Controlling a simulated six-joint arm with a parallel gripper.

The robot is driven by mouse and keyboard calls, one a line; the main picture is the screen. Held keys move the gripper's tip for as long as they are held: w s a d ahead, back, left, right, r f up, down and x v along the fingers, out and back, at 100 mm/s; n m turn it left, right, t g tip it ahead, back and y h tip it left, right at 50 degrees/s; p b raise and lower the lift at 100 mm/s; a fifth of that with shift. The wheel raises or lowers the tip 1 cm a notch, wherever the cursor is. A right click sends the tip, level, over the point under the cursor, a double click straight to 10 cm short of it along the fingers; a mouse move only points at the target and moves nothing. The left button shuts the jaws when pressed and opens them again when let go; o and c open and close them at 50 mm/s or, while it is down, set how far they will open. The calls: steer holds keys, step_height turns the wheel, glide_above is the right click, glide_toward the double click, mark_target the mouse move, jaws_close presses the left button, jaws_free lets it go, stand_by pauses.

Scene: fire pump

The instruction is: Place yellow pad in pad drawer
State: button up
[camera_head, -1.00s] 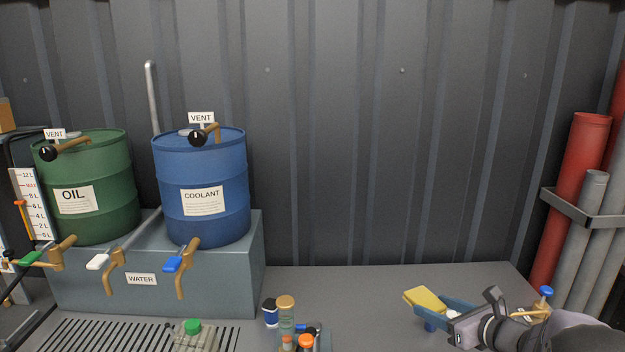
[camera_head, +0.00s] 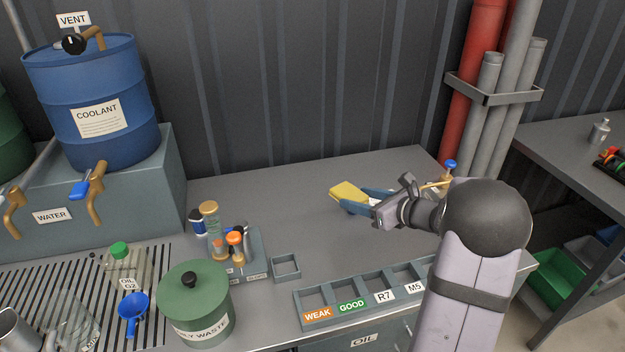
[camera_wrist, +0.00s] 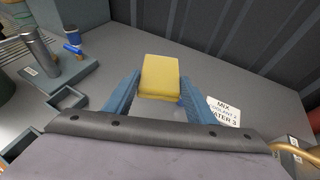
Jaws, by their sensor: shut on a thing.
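The yellow pad (camera_head: 348,193) is a flat block at the back middle of the grey bench in the head view. My gripper (camera_head: 356,200) has its blue fingers at the pad, and it is shut on the pad. In the wrist view the pad (camera_wrist: 160,77) sits between the tips of the blue fingers, standing out beyond them. I cannot tell whether the pad touches the bench.
A tray with compartments labelled WEAK, GOOD, R7 and M5 (camera_head: 348,306) lies along the front edge. A small square holder (camera_head: 286,267), a bottle rack (camera_head: 252,262) and a green oily waste pot (camera_head: 194,303) stand left of it. The bench middle (camera_head: 290,215) is clear.

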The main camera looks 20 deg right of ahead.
mark_target(359, 240)
steer(key=f, duration=0.1)
steer(key=d+f, duration=0.1)
steer(key=shift+d+f+b, duration=0.15)
steer(key=shift+f+b, duration=0.15)
steer(key=shift+f, duration=0.1)
steer(key=shift+f+b, duration=2.05)
steer(key=shift+f, duration=2.9)
steer(key=shift+f, duration=0.2)
steer(key=o, duration=1.1)
steer(key=shift+r, duration=0.15)
steer(key=shift+r, duration=0.1)
steer(key=v, duration=1.2)
steer(key=o, duration=0.6)
